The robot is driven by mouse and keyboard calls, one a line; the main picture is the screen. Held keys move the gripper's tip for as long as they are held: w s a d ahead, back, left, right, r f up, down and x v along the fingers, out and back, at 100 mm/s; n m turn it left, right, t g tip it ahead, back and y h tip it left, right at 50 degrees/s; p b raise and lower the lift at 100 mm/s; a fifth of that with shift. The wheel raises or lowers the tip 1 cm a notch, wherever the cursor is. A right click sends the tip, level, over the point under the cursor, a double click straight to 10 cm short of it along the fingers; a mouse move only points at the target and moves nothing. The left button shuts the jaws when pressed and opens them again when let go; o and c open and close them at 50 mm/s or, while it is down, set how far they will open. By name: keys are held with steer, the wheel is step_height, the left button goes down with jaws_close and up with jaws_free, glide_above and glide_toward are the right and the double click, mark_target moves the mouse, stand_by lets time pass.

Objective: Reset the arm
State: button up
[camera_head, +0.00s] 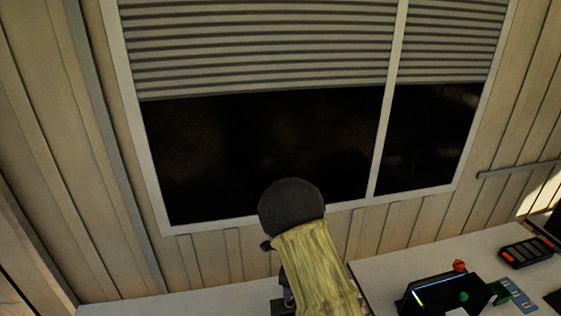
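My arm rises from the bottom middle of the head view, with a yellow-green, wood-grained link and a dark rounded joint at its top. A narrow dark part of it shows just left of the link, near the bottom edge. I cannot make out my gripper or its fingers; they are hidden behind the link or below the picture.
A window (262,140) with a half-lowered grey blind (260,45) fills the wall behind. A white counter (385,275) runs along below it. At right on it are a black device (430,297) with coloured knobs and a black box (527,252) with orange ends.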

steer(key=s+d+r+n+t+b, duration=0.1)
steer(key=s+d+n+b, duration=0.4)
steer(key=s+n, duration=0.5)
steer(key=s+d+r+n+t+b, duration=0.1)
steer(key=s+d+r+n+b, duration=0.1)
steer(key=s+d+n+b, duration=0.4)
steer(key=s+n+b, duration=0.2)
steer(key=s+n, duration=0.2)
steer(key=n, duration=0.1)
steer(key=shift+r+t, duration=0.3)
steer(key=shift+r, duration=0.1)
steer(key=shift+s, duration=0.1)
